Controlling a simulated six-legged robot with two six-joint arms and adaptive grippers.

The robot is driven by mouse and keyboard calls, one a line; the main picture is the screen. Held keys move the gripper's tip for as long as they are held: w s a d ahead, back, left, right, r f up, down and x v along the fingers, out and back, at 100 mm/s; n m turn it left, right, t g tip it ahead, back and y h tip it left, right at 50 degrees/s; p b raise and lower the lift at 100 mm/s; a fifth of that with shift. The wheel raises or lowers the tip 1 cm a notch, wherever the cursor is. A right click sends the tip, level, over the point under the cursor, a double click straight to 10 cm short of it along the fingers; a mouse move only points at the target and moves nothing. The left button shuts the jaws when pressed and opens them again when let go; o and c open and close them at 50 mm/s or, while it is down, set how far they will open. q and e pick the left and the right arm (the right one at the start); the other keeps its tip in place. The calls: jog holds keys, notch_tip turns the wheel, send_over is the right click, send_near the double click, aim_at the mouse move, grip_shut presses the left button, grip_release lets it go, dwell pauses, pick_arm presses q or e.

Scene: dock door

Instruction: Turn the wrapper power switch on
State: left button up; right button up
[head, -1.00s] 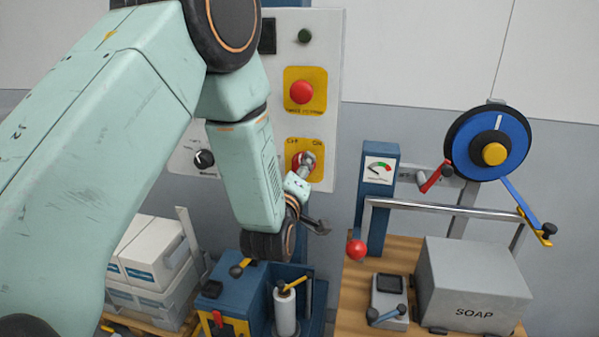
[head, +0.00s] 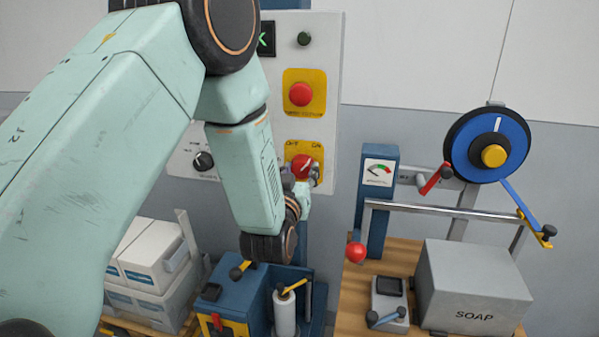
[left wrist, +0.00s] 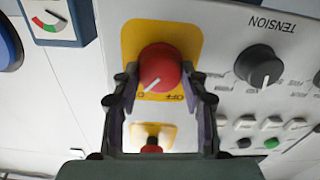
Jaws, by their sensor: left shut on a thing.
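The wrapper power switch is a red rotary knob (head: 301,164) on a yellow plate marked OFF and ON. It stands on the light control panel (head: 331,75). Its white pointer line points up and right, to the ON side. In the left wrist view the knob (left wrist: 160,66) appears upside down, with the line towards the lower left. My left gripper (left wrist: 161,82) is shut on the knob, one finger on each side. In the head view the gripper (head: 305,174) is partly behind my arm. My right gripper is not in view.
A red mushroom button (head: 301,94) on a yellow plate sits above the switch. A display (head: 266,39) glows green, partly hidden. A black tension knob (left wrist: 259,67) is beside the switch. A bench (head: 350,298) with a grey soap box (head: 474,285) stands right.

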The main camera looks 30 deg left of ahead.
pick_arm(q)
jog(key=shift+m, duration=0.6)
jog(key=shift+f, duration=0.1)
jog(key=o, duration=1.2)
jog(key=shift+c, duration=0.2)
jog(key=v, duration=1.2)
